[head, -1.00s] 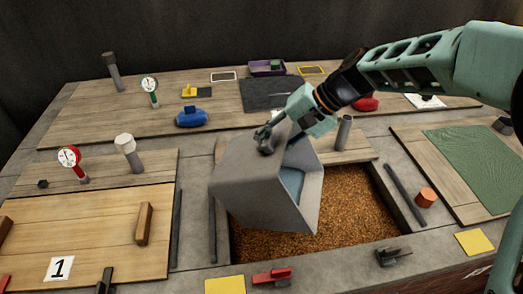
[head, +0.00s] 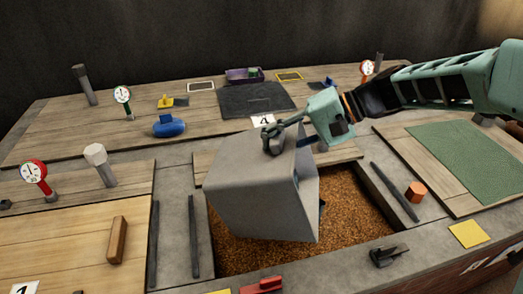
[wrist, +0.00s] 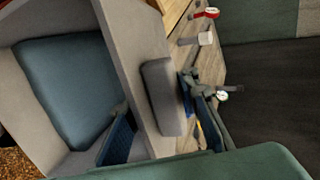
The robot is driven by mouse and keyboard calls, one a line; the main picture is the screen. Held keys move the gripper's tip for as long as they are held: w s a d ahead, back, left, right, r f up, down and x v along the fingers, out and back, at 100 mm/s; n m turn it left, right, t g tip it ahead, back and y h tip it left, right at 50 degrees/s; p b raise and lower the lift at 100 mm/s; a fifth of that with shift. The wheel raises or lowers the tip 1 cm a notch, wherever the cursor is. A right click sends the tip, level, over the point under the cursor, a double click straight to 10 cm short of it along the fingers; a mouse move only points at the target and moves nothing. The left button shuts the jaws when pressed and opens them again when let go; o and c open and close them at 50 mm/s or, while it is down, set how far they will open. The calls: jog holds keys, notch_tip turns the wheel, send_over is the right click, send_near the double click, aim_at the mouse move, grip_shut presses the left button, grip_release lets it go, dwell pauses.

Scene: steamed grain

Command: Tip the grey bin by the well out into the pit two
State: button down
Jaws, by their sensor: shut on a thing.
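The grey bin (head: 258,195) hangs tilted over an open pit of brown grain (head: 352,205) in the head view. Its opening faces right, mostly turned out of sight. In the wrist view the bin (wrist: 115,45) fills the left side, and its blue-grey inside (wrist: 70,88) shows; I cannot tell whether that is contents. My gripper (head: 285,138) is shut on the bin's upper part, by a grey grip block (wrist: 160,95). Its dark blue finger pads show in the wrist view (wrist: 153,112) on either side of that block.
A wooden cover (head: 60,235) lies left of the pit, with a wooden handle (head: 117,240). A blue object (head: 169,127) and gauges (head: 34,172) stand behind and left.

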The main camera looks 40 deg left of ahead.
jog(key=w+d+g+y+b, duration=0.2)
jog(key=w+d+y+b, duration=0.1)
jog(key=d+b, duration=0.2)
jog(key=shift+w+d+y, duration=0.15)
jog(key=shift+d+y, duration=0.15)
jog(key=shift+d, duration=0.5)
dwell(0.7)
